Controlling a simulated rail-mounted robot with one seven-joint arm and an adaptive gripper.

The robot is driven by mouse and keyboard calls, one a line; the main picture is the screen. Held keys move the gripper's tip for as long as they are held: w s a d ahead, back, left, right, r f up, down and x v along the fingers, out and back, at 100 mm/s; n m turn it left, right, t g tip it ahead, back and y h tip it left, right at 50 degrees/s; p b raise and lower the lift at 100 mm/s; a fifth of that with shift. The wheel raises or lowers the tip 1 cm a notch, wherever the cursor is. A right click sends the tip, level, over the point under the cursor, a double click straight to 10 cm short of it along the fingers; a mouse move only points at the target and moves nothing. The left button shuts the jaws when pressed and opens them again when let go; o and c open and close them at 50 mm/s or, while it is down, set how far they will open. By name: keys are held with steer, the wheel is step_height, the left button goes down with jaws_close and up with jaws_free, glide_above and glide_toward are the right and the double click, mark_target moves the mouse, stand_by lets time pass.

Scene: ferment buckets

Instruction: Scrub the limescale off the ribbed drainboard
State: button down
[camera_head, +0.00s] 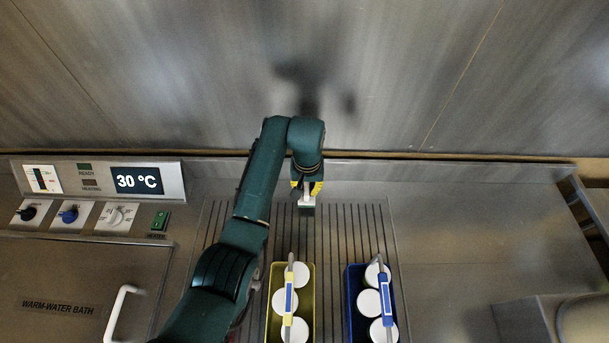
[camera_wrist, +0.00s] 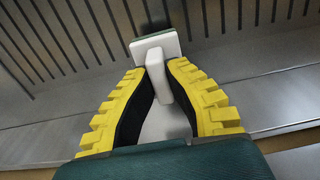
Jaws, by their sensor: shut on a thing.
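The ribbed drainboard (camera_head: 347,230) is a steel surface with dark parallel grooves, in the middle of the head view; its grooves also show across the top of the wrist view (camera_wrist: 95,60). My gripper (camera_head: 306,189) has yellow toothed fingers and is over the far part of the drainboard. In the wrist view my gripper (camera_wrist: 160,92) is shut on the white handle of a scrubber (camera_wrist: 155,45). The scrubber has a flat white head with a thin greenish edge. I cannot tell whether its face touches the ribs. No limescale can be made out clearly.
A yellow crate (camera_head: 268,309) and a blue crate (camera_head: 351,308) with white-lidded tubs stand on the near drainboard. A warm-water bath (camera_head: 60,270) with a control panel is at left. A steel wall rises behind. The counter (camera_head: 480,230) at right is clear.

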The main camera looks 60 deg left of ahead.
steer(key=shift+r+p, duration=2.1)
steer(key=shift+r, duration=0.4)
steer(key=shift+d, duration=0.1)
